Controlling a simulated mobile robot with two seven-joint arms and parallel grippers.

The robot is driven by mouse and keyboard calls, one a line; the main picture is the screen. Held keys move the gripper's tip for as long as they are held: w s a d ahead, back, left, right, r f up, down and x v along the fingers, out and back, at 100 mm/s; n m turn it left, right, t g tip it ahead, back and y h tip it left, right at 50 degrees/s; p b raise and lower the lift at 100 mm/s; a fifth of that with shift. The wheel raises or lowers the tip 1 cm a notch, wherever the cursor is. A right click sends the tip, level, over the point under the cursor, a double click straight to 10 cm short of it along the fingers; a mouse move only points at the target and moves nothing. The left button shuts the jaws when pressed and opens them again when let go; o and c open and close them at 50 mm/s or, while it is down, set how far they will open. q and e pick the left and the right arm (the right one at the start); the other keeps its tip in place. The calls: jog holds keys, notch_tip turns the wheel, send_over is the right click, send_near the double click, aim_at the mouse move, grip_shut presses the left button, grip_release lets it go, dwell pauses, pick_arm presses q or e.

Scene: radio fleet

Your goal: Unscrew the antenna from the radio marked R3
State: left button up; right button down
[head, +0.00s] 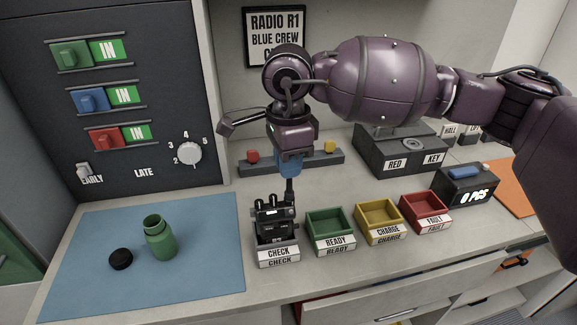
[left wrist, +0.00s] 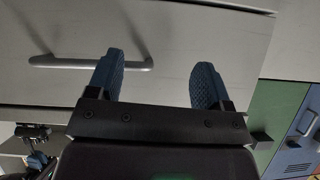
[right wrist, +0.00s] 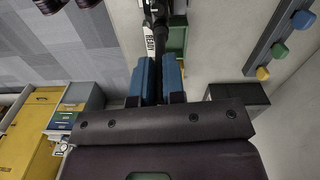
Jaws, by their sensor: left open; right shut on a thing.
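A black radio (head: 271,224) stands in the CHECK tray (head: 277,257); I cannot read a mark on it. My right gripper (head: 290,172) is above the radio, pointing down. Its blue fingers are shut on a thin black antenna (head: 290,190) at the radio's right side. I cannot tell whether the antenna is still joined to the radio. In the right wrist view the fingers (right wrist: 158,78) are close together, with a black part (right wrist: 153,18) beyond them. My left gripper (left wrist: 157,78) is open and empty before a pale drawer front; the head view does not show it.
Green READY (head: 330,246), yellow CHARGE (head: 383,236) and red FAULT (head: 430,225) trays stand right of the CHECK tray. A drawer (head: 350,299) is partly open below the counter.

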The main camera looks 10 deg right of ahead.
pick_arm(q)
jog(key=shift+f, duration=0.1)
dwell(0.3)
pick_arm(e)
jog(key=shift+f+n+b, duration=0.15)
jog(key=shift+n+b, duration=1.25)
jog(key=shift+n, duration=0.6)
pick_arm(q)
jog(key=f, duration=0.4)
jog(key=shift+s+f+b, duration=0.15)
jog(key=shift+s+b, duration=0.15)
jog(key=shift+s, duration=0.1)
pick_arm(e)
jog(key=shift+n, duration=0.4)
jog(key=shift+n+b, duration=0.55)
jog(key=shift+n, duration=0.15)
jog(key=shift+n+b, duration=1.05)
jog(key=shift+n, duration=0.55)
pick_arm(q)
jog(key=shift+g, duration=0.5)
jog(key=f, duration=0.2)
jog(key=s+f, duration=0.1)
jog(key=f, duration=0.1)
jog(key=shift+s+f, duration=0.15)
jog(key=shift+f, duration=0.15)
pick_arm(e)
jog(key=shift+s, duration=0.1)
